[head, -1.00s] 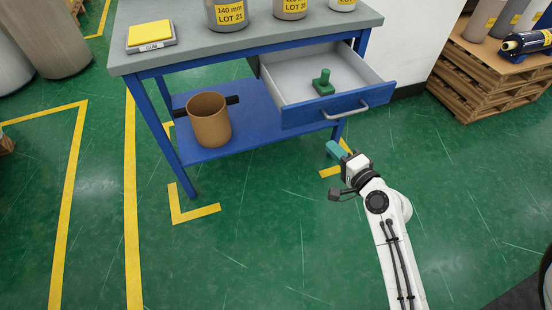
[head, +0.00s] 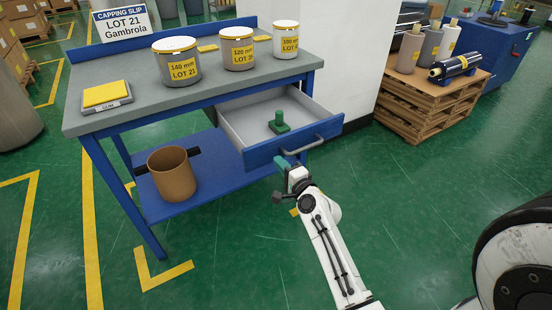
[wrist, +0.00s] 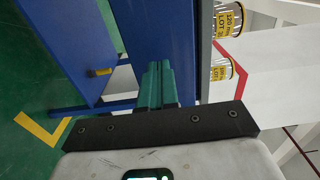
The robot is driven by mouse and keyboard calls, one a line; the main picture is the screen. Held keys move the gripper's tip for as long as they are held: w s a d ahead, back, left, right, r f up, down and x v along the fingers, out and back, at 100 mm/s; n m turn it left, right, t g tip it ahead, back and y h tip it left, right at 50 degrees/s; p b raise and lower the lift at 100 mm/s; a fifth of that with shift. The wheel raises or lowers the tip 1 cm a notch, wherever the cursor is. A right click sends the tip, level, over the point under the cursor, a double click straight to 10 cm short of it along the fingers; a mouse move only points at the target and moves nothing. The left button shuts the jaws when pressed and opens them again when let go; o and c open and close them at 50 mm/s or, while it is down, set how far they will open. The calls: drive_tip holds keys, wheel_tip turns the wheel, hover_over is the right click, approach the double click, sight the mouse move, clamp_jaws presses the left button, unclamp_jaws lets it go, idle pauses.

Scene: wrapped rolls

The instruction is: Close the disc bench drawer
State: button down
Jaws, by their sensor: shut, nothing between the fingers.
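The bench drawer (head: 262,153) is pulled out of the grey-topped bench (head: 190,91), with its blue front and grey handle (head: 305,147) facing me. A green knobbed object (head: 279,123) stands inside it. My gripper (head: 281,163) is at the drawer front, just left of the handle in the head view. Its teal fingers are shut and empty, and they also show in the wrist view (wrist: 157,85) before blue bench surfaces. I cannot tell whether the fingertips touch the drawer front.
Lidded pots (head: 176,62) and a scale with a yellow pad (head: 106,96) are on the bench top. A brown tub (head: 172,175) stands on the lower shelf (head: 216,172). A pallet stack (head: 425,105) is at right. Green floor in front is clear.

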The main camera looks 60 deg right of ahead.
drive_tip(key=shift+x, duration=1.35)
drive_tip(key=shift+w+d, duration=0.1)
